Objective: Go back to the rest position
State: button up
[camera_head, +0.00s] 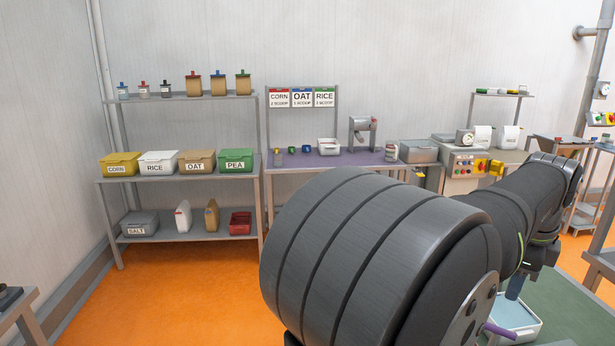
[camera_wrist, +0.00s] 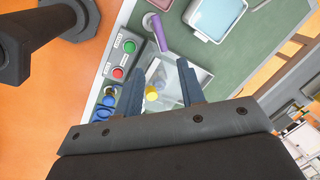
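My gripper (camera_wrist: 158,64) is open in the wrist view, its two blue-grey fingers wide apart with nothing held between them. It points down over a green work surface (camera_wrist: 184,42). Beyond the fingertips lies a clear tray (camera_wrist: 196,78) with a small yellow item (camera_wrist: 152,94) in or beside it; I cannot tell which. In the head view my dark arm stretches to the right, over the green surface (camera_head: 575,300), and hides much of the middle. One blue finger shows just above a pale tray there.
A purple handle (camera_wrist: 158,32), a light-blue tray (camera_wrist: 217,14) and a button box (camera_wrist: 121,60) lie close to my gripper. Blue-lidded items (camera_wrist: 106,102) sit beside the box. Shelves with labelled bins (camera_head: 180,170) and a purple-topped bench (camera_head: 310,160) stand along the wall.

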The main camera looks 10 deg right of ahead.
aim_at(498, 328)
jog(key=f, duration=0.4)
jog(key=w+d+f, duration=0.1)
jog(key=f, duration=0.8)
jog(key=shift+w+d+f, duration=0.15)
jog(key=shift+w+d, duration=0.25)
notch_tip(498, 328, up, 17)
jog(key=s+a, duration=0.2)
jog(key=f, duration=0.5)
jog(key=w+d+f, duration=0.1)
jog(key=f, duration=0.5)
jog(key=w+d+f, duration=0.1)
jog(key=f, duration=0.5)
jog(key=shift+n, duration=0.3)
jog(key=n, duration=0.4)
jog(key=shift+d+y, duration=0.1)
jog(key=shift+y, duration=0.3)
jog(key=n, duration=0.4)
jog(key=shift+s+d+t+y, duration=0.1)
jog(key=shift+t+y, duration=0.2)
jog(key=shift+y, duration=0.1)
notch_tip(498, 328, up, 8)
jog(key=s, duration=0.1)
jog(key=shift+s+r, duration=0.15)
jog(key=shift+s, duration=0.2)
